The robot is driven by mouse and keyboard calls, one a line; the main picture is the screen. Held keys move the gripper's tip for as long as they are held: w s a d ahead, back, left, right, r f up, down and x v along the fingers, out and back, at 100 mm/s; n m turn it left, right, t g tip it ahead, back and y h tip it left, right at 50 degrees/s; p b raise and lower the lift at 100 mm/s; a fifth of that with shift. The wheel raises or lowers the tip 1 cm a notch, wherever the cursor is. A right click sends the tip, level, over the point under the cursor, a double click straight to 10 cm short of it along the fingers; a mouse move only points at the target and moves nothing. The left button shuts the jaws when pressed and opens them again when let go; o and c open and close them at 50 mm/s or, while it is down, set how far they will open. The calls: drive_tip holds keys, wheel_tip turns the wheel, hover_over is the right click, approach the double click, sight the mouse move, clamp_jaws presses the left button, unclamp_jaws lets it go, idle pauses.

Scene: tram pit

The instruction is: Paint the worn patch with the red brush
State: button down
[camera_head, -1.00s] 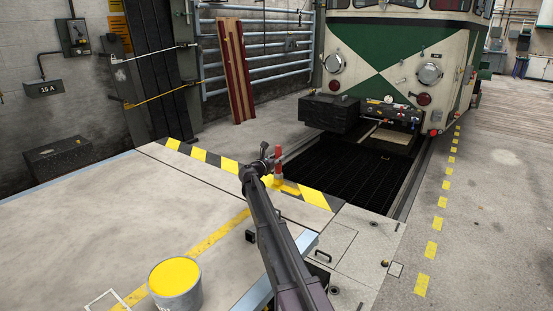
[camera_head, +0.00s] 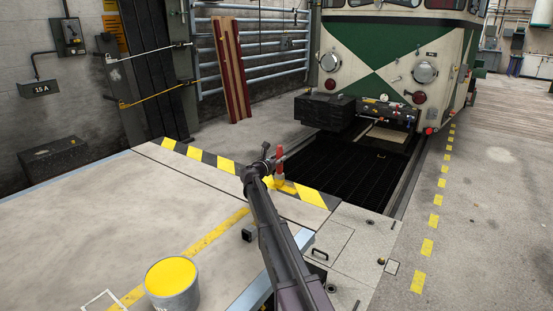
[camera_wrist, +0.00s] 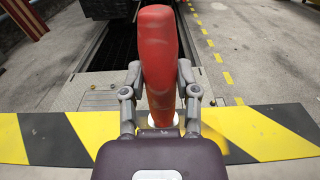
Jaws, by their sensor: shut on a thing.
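The red brush (camera_head: 280,153) stands about upright in my gripper (camera_wrist: 160,95). Its red handle (camera_wrist: 158,50) fills the middle of the wrist view between the two fingers, which are shut on it. The brush is over the black-and-yellow hazard stripe (camera_head: 227,165) at the pit edge. The brush's lower end is mostly hidden in the wrist view, so I cannot tell whether it touches the floor. Yellow (camera_head: 287,187) shows on the stripe around the brush's foot. I cannot make out a distinct worn patch. A bucket of yellow paint (camera_head: 172,289) stands on the floor at the lower left.
The dark pit (camera_head: 345,165) lies just beyond the stripe, with a green and cream tram (camera_head: 395,50) over its far end. Red-brown boards (camera_head: 233,70) lean on the railing. The left floor is broadly clear.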

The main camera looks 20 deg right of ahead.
drive_tip(key=shift+s+d, duration=0.15)
drive_tip(key=shift+s, duration=0.05)
idle(0.3)
drive_tip(key=shift+s+d, duration=0.45)
idle(0.3)
drive_tip(key=shift+s+d, duration=0.5)
drive_tip(key=shift+s, duration=0.1)
drive_tip(key=shift+s+d, duration=0.1)
drive_tip(key=shift+s+d, duration=0.45)
idle(0.4)
drive_tip(key=shift+s+d, duration=0.5)
drive_tip(key=shift+s, duration=0.1)
drive_tip(key=shift+s+d, duration=0.1)
